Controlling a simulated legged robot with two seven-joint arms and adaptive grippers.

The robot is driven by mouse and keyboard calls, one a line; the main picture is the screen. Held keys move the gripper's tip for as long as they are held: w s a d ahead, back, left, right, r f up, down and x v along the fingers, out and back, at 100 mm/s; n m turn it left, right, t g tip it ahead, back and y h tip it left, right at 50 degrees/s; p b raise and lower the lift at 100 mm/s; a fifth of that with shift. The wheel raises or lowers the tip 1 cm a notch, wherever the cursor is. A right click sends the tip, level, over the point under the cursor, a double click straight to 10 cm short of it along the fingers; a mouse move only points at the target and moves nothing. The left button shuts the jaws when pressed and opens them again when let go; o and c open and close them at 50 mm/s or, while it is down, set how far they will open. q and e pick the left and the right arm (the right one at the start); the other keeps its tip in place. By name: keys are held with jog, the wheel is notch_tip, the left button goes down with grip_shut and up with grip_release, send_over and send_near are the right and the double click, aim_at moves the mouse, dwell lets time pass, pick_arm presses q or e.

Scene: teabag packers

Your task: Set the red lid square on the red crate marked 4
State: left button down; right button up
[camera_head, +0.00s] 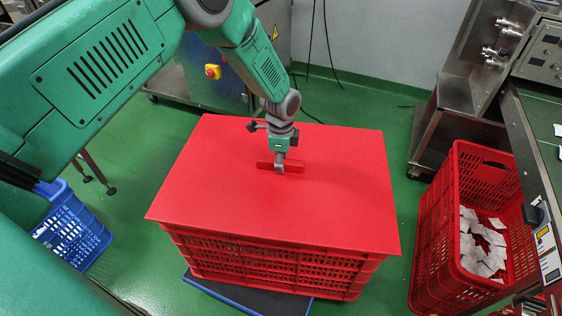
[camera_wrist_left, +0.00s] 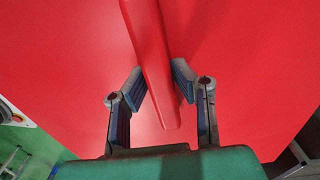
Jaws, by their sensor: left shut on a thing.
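The red lid (camera_head: 225,185) is a flat panel with a raised red bar handle (camera_head: 295,167) at its middle. It lies over the top of the red crate (camera_head: 265,265), overhanging the near corners a little, its near edge roughly parallel to the crate's. I cannot tell whether it rests fully on the rim. My left gripper (camera_head: 279,168) points down and is shut on the handle. In the left wrist view the handle (camera_wrist_left: 150,45) runs between the fingers (camera_wrist_left: 158,84), with the lid (camera_wrist_left: 60,50) below. No number 4 shows; the crate's far sides are hidden. My right gripper is out of view.
The crate stands on a dark, blue-edged base (camera_head: 250,299). A red crate (camera_head: 432,245) with white teabags stands at the right, beside a metal machine (camera_head: 465,75). A blue crate (camera_head: 75,235) is at the left.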

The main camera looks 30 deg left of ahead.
pick_arm(q)
jog(key=shift+f, duration=0.1)
jog(key=c, duration=1.3)
grip_release()
jog(key=shift+c, duration=0.2)
jog(key=shift+o, duration=0.4)
notch_tip(320, 180, up, 12)
